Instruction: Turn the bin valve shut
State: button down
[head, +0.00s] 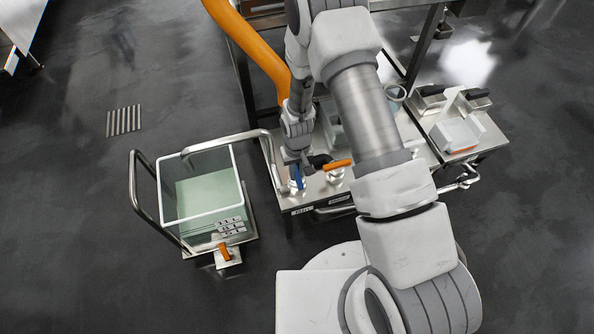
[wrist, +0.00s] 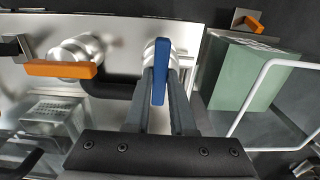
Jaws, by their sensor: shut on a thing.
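A blue lever handle (wrist: 159,72) sits on a round steel valve body at the edge of the steel table; it also shows in the head view (head: 296,176). My gripper (wrist: 160,88) is shut on the blue handle, one finger on each side of it. In the head view my gripper (head: 295,163) reaches down from above and hides part of the valve. The clear bin (head: 164,188) stands on a cart left of the table with pale green contents. An orange lever (head: 225,253) is at the bin's front foot; it also shows in the wrist view (wrist: 249,21).
Another valve with an orange handle (head: 337,165) is right of the blue one, also in the wrist view (wrist: 62,69). A black pipe (wrist: 110,87) runs between them. A curved steel pipe (head: 230,138) reaches over the bin. A white box (head: 456,135) stands on the table's right end.

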aim_at(297, 174)
jog(key=c, duration=0.8)
grip_release()
jog(key=shift+o, duration=0.2)
notch_tip(297, 174, up, 18)
jog(key=p, duration=0.5)
jog(key=shift+f+p, duration=0.25)
jog(key=shift+p, duration=0.05)
